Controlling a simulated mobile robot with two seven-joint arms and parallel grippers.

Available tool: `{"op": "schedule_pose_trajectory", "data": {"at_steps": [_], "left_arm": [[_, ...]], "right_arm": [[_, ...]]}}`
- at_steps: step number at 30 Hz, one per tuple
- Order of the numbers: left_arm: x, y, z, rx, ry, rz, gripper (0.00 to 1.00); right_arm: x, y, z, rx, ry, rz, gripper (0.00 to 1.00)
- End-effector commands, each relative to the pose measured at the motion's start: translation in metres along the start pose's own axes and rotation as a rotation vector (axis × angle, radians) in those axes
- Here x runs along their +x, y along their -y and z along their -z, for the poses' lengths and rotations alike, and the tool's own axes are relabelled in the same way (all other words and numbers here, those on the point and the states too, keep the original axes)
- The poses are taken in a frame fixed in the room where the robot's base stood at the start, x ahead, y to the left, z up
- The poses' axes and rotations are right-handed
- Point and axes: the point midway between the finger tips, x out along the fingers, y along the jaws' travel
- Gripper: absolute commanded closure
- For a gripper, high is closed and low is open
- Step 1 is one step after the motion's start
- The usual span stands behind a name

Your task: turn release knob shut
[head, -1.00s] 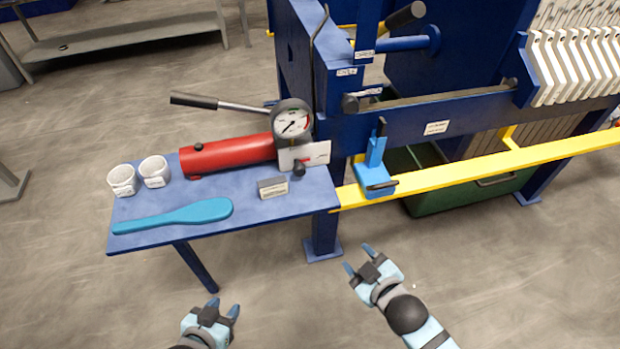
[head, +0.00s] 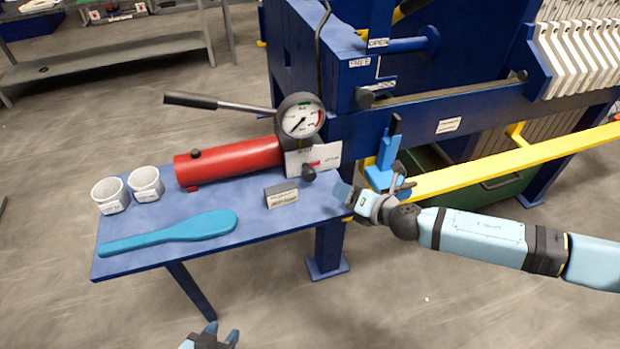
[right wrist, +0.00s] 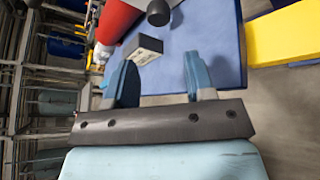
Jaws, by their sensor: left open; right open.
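The release knob, a small black knob (head: 309,173), sits at the lower front of the red hand pump (head: 235,161), under the white label plate and the round gauge (head: 301,117). It also shows as a dark round knob at the top of the right wrist view (right wrist: 158,13). My right gripper (head: 347,193) is open and empty at the table's right edge, below and right of the knob and apart from it. Its two blue fingers (right wrist: 160,80) are spread in the right wrist view. My left gripper (head: 213,333) is open and empty low in the head view, away from the table.
The blue table (head: 250,212) carries a small label block (head: 281,195), a turquoise paddle (head: 175,231) and two white cups (head: 110,194). The pump's black-handled lever (head: 190,100) sticks out left. A yellow rail (head: 480,172) and a blue bracket (head: 383,165) stand to the right.

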Motion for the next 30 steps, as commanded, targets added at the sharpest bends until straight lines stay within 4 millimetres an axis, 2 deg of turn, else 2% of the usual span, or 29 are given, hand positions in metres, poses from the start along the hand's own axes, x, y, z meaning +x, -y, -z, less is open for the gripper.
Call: {"op": "schedule_pose_trajectory", "data": {"at_steps": [5,12,18,24,30], "left_arm": [[0.001,0.002,0.001,0.000,-0.003,0.003,0.57],[0.003,0.003,-0.002,-0.003,-0.002,0.004,0.57],[0.006,0.004,-0.005,-0.006,0.000,0.004,0.57],[0.007,0.004,-0.006,-0.008,0.001,0.003,0.57],[0.007,0.003,-0.005,-0.010,0.001,0.003,0.57]], "right_arm": [[0.027,-0.002,0.000,-0.001,0.000,-0.002,0.51],[0.079,-0.001,0.001,0.001,0.001,-0.001,0.51],[0.114,-0.001,0.001,0.003,0.001,-0.001,0.51],[0.132,-0.001,0.000,0.004,0.000,-0.001,0.51],[0.134,-0.001,0.000,0.004,0.000,-0.001,0.51]]}}
